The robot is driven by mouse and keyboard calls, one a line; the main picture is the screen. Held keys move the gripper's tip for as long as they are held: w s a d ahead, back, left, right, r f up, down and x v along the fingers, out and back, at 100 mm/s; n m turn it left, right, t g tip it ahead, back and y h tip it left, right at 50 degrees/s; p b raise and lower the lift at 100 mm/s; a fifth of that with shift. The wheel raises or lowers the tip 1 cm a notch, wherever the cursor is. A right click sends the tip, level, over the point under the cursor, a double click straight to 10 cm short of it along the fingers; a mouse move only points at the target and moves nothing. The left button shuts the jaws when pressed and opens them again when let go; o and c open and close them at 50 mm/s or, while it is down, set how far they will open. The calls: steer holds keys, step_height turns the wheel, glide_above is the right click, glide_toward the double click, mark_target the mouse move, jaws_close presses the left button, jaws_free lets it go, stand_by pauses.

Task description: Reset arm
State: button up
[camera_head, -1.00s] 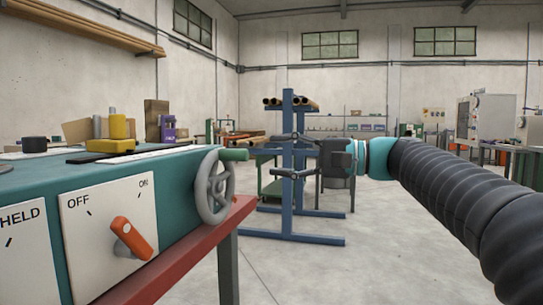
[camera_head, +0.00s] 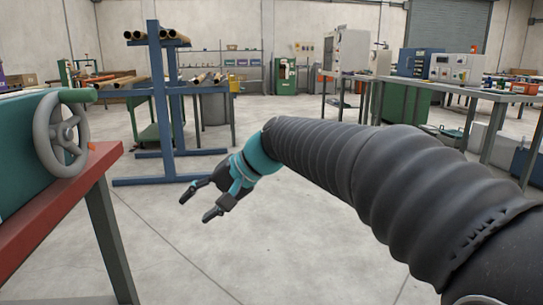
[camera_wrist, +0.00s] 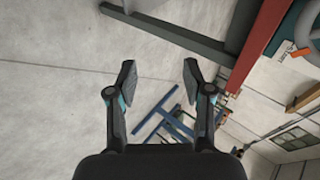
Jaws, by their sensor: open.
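My gripper (camera_head: 197,203) is in the middle of the head view, with its two fingers apart and pointing down and to the left. Nothing is between the fingers. In the wrist view my gripper (camera_wrist: 160,85) also shows both fingertips spread over bare concrete floor. My arm runs from the lower right of the head view to the gripper, in a black ribbed sleeve. The gripper hangs in free space to the right of the red bench (camera_head: 62,208) and touches nothing that I can see.
A teal machine with a grey handwheel (camera_head: 61,134) sits on the red bench at left. A blue rack (camera_head: 158,85) holding tubes stands behind the gripper. Grey worktables (camera_head: 455,92) with equipment are at right. The floor (camera_head: 215,262) between is clear.

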steer(key=s+d+f+t+h+p, duration=0.1)
steer(key=s+d+f+h, duration=0.2)
steer(key=d, duration=0.4)
steer(key=s+d+f+n+t+h+p, duration=0.1)
steer(key=s+d+f+h, duration=0.1)
steer(key=s+d, duration=0.4)
steer(key=s+d+f+h+p, duration=0.2)
steer(key=s+d+f, duration=0.1)
steer(key=d, duration=0.5)
steer(key=s+d+r+t+h+p, duration=0.2)
steer(key=s+d+p, duration=0.1)
steer(key=s+d, duration=0.5)
steer(key=shift+s+d+m+h+p, duration=0.3)
steer(key=shift+s+d+m+h, duration=0.1)
steer(key=shift+d, duration=0.3)
steer(key=shift+r, duration=0.1)
